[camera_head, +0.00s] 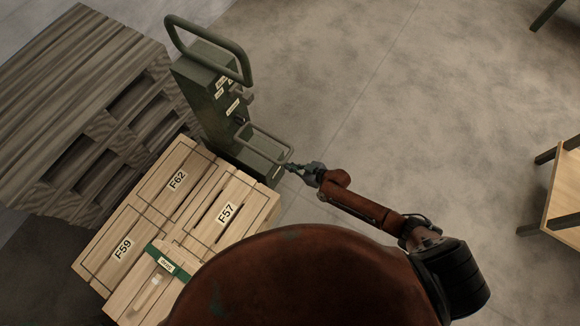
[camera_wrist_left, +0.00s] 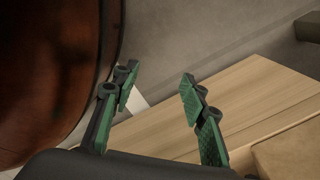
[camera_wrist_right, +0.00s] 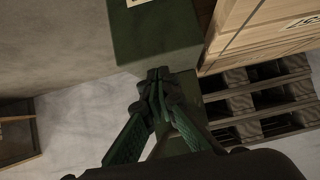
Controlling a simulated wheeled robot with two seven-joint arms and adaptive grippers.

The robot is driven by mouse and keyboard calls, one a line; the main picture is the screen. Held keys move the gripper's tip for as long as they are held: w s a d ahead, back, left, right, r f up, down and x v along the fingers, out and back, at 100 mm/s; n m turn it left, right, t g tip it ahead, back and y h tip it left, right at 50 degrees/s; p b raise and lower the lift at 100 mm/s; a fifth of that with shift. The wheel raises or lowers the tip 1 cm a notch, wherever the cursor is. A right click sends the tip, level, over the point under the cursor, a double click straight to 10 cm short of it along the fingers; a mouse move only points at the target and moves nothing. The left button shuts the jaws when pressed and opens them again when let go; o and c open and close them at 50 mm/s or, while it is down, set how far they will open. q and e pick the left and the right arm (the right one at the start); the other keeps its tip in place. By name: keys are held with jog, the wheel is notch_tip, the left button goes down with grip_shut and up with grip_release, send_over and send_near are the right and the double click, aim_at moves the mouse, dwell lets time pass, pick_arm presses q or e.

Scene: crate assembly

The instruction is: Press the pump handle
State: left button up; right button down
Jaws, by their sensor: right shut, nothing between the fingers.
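A dark green lift machine (camera_head: 212,95) stands left of centre in the head view, with a tall loop handle (camera_head: 207,38) at its top. A smaller loop bar (camera_head: 268,139), which looks like the pump handle, sticks out low on its right side. My right gripper (camera_head: 290,167) is at the outer end of this bar; I cannot tell if it touches. In the right wrist view its fingertips (camera_wrist_right: 158,74) are together and empty, in front of green metal. My left gripper (camera_wrist_left: 155,88) shows only in its wrist view, with fingers apart and nothing between them.
Labelled wooden crates (camera_head: 190,206) sit beside the machine, with a green-banded box (camera_head: 166,258) in front. Stacked grey pallets (camera_head: 90,75) stand at the left. A wooden table (camera_head: 565,195) is at the right edge. The floor between is clear.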

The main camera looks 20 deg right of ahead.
dwell(0.5)
pick_arm(q)
jog(key=s+a+r+p, duration=0.1)
jog(key=s+r+p, duration=0.1)
jog(key=s+p, duration=0.4)
jog(key=shift+s, duration=0.45)
pick_arm(e)
jog(key=w+a+r+v, duration=0.1)
jog(key=r+v, duration=0.1)
jog(key=v, duration=1)
jog(key=shift+s+d+r, duration=0.2)
jog(key=shift+d+r, duration=0.05)
jog(key=shift+r, duration=0.1)
